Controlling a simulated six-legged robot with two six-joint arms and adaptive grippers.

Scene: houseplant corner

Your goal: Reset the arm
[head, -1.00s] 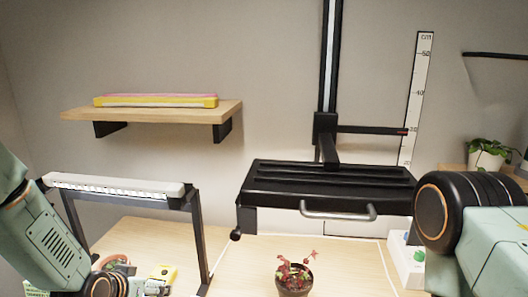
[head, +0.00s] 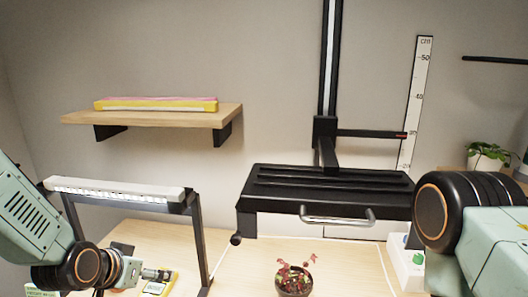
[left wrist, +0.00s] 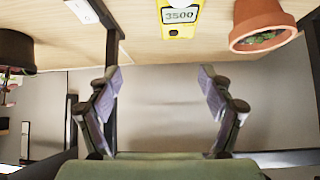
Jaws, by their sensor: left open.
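My left arm (head: 30,222) comes in from the left in the head view, with its wrist low beside the white bar lamp. My left gripper (left wrist: 162,78) is open in the left wrist view, with nothing between its fingers. That view looks upside down, with the wooden table at the top and grey wall between the fingers. My right arm (head: 490,245) is at the right edge of the head view; its gripper is out of view.
A white bar lamp (head: 115,189) on a black frame stands close to my left arm. A black panel with a handle (head: 325,190) hangs over the table. A small red-leaved potted plant (head: 293,280) stands below. The left wrist view shows a yellow meter (left wrist: 178,18) and terracotta pot (left wrist: 262,25).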

